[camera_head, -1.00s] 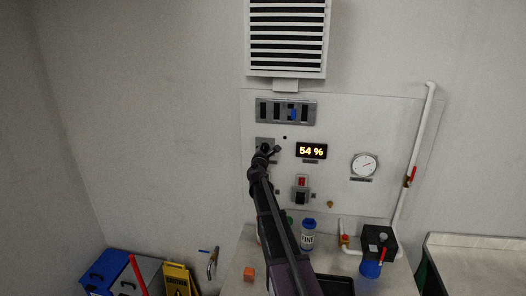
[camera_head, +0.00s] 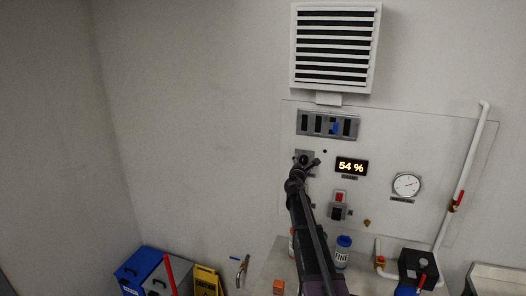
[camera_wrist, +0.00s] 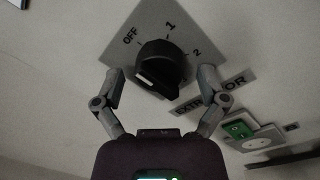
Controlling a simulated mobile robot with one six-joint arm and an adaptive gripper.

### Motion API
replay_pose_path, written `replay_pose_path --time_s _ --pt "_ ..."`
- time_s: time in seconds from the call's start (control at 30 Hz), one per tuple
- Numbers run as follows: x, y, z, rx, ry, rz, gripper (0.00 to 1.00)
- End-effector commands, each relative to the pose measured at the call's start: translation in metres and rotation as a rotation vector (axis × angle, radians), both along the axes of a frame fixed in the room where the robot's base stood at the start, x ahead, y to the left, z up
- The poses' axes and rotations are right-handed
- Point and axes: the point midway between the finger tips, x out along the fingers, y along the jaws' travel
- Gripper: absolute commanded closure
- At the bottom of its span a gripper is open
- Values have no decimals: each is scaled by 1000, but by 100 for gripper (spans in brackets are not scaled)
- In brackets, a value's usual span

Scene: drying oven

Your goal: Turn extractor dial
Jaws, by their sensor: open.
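The extractor dial is a black round knob (camera_wrist: 162,66) on a grey plate (camera_wrist: 184,22) marked OFF, 1 and 2, with an EXTRACTOR label below it. A white mark shows on the knob's lower left side; I cannot tell which setting it points to. My gripper (camera_wrist: 161,82) is open, with one finger on each side of the knob. No clear contact shows. In the head view my gripper (camera_head: 306,168) is in front of the dial plate (camera_head: 303,155) and partly covers it.
A lit display (camera_head: 351,166) reads 54 % right of the dial. A switch row (camera_head: 328,125) is above, and a red-and-black switch (camera_head: 338,205) is below right. A gauge (camera_head: 408,185) and white pipe (camera_head: 470,150) are farther right. Bottles stand below my arm.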

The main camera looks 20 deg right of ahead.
Motion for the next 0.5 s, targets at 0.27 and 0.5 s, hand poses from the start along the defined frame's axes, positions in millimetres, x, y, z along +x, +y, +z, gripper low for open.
replay_pose_path --time_s 0.27,0.5 --pt "-8 5 -5 53 -22 -17 8" --pt "-38 21 -25 264 -98 -93 8"
